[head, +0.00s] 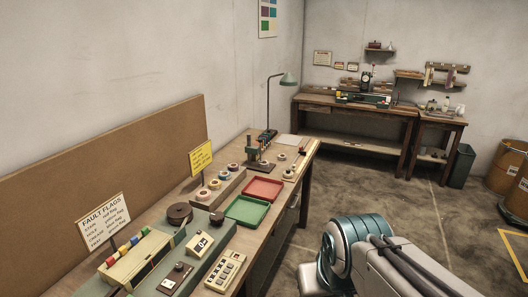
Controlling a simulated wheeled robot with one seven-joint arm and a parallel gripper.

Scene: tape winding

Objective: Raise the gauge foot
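A dark stand with an upright post (258,152) stands on the long bench, behind the red tray and below the lamp. It looks like a gauge stand, but its foot is too small to make out, and I cannot tell whether the foot is up or down. Another upright device with a round dark dial (366,79) stands on the far bench. My gripper is not in view; only teal and pale links of my arm show at the bottom right.
The long bench (228,236) holds a green tray (247,210), a red tray (264,189), several tape rolls, a keypad box (226,271) and a sign reading FAULT FLAGS (103,221). A lamp (288,79) rises at its far end. The floor (375,190) right of the bench is clear.

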